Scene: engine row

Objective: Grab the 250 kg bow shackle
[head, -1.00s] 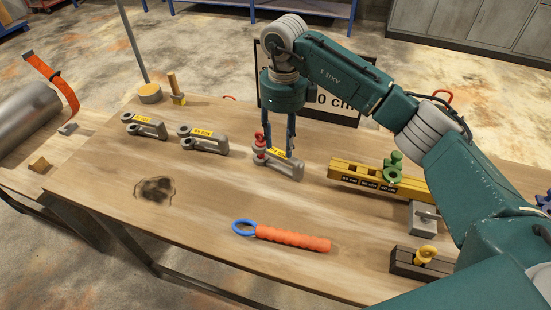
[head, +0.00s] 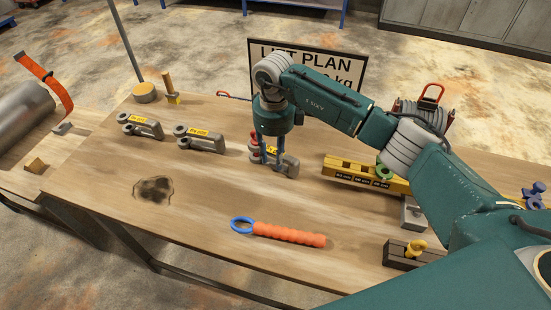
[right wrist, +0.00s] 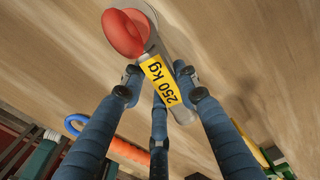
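The 250 kg bow shackle (right wrist: 182,108) is grey with a red pin end (right wrist: 126,33), and its yellow tag reads "250 kg" in the right wrist view. In the head view the shackle (head: 291,168) lies on the wooden table, partly hidden by my right gripper (head: 270,160). That gripper points down, with its fingers around the shackle body in the right wrist view (right wrist: 158,82). The fingers look spread, with a gap to the shackle; no firm grip shows. Two similar grey shackles (head: 140,126) (head: 199,139) with yellow tags lie further left. My left gripper is out of view.
An orange sleeve with a blue ring (head: 288,235) lies in front. A yellow beam (head: 350,172) with a green shackle is close on the right, beside grey and dark blocks (head: 404,256). A lift plan sign (head: 345,65) stands behind.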

